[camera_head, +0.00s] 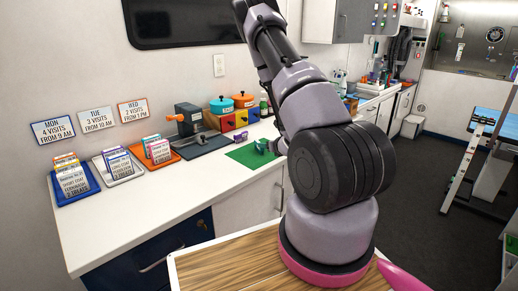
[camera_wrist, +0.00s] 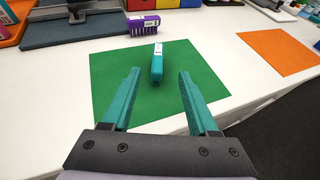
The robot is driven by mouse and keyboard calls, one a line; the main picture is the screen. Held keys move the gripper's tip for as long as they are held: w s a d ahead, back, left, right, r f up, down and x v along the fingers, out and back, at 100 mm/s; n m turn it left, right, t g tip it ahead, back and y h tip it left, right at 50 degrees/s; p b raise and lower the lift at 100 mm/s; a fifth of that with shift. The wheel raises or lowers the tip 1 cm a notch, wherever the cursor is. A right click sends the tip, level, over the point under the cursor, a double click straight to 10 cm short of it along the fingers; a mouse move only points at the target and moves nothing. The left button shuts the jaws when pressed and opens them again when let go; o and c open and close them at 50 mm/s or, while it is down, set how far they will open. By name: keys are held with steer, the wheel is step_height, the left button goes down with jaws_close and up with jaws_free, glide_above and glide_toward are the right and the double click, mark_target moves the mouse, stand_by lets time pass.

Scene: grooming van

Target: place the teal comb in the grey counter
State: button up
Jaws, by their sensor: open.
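The teal comb (camera_wrist: 157,64) is a narrow teal piece with a white label on its far end. It rests on the green mat (camera_wrist: 110,75) in the wrist view. My gripper (camera_wrist: 159,74) has two teal fingers spread apart, with nothing between them that touches. The comb lies just ahead of the fingertips, roughly centred between them. In the head view my arm largely hides the gripper, and the comb is too small to make out surely. The counter (camera_head: 140,205) under the mat looks white rather than grey.
A purple comb-like block (camera_wrist: 143,24) sits at the mat's far edge, beside a dark grey tray (camera_wrist: 80,30). An orange mat (camera_wrist: 275,50) lies to the right. Card racks on trays (camera_head: 72,190) line the counter's left part. Bare counter lies in front of them.

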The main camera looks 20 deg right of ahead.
steer(key=x, duration=0.5)
steer(key=shift+w+a, duration=0.1)
steer(key=shift+x, duration=2.4)
steer(key=shift+a+f, duration=0.15)
jaws_close()
